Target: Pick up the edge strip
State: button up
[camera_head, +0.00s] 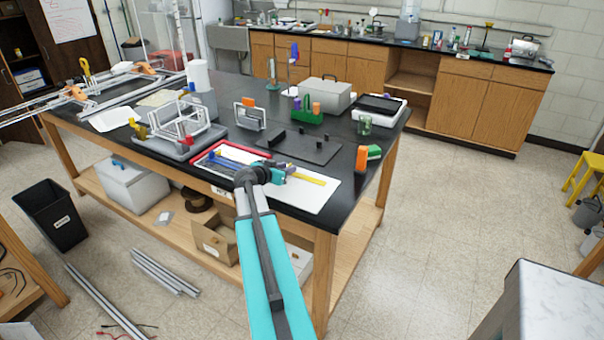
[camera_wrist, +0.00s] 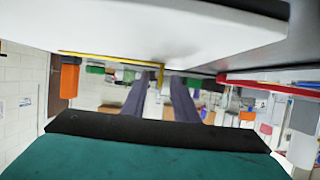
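A thin, flat yellow strip (camera_head: 308,178), which looks like the edge strip, lies on a white board (camera_head: 313,196) near the front of the black table. In the wrist view the yellow strip (camera_wrist: 105,57) runs along the edge of the white surface, with one end near my fingertips. My gripper (camera_head: 291,171) is low over the board at the strip's left end. In the wrist view its two dark fingers (camera_wrist: 163,80) stand apart with a gap between them. I cannot tell whether either finger touches the strip. My arm hides part of the board.
A red-rimmed tray (camera_head: 215,150) with blue pieces lies just left of my gripper. A dark plate (camera_head: 310,150) with black blocks is behind it.

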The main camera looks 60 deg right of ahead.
jog(key=shift+c, duration=0.3)
grip_shut()
jog(key=shift+r, duration=0.1)
dwell(0.5)
jog(key=shift+r+b, duration=1)
jog(key=shift+r, duration=0.65)
jog(key=a+r+b, duration=0.1)
jog(key=a+b, duration=0.3)
jog(key=a, duration=1.2)
jog(key=shift+s+r+b, duration=0.15)
jog(key=shift+r+b, duration=0.1)
jog(key=shift+b, duration=0.15)
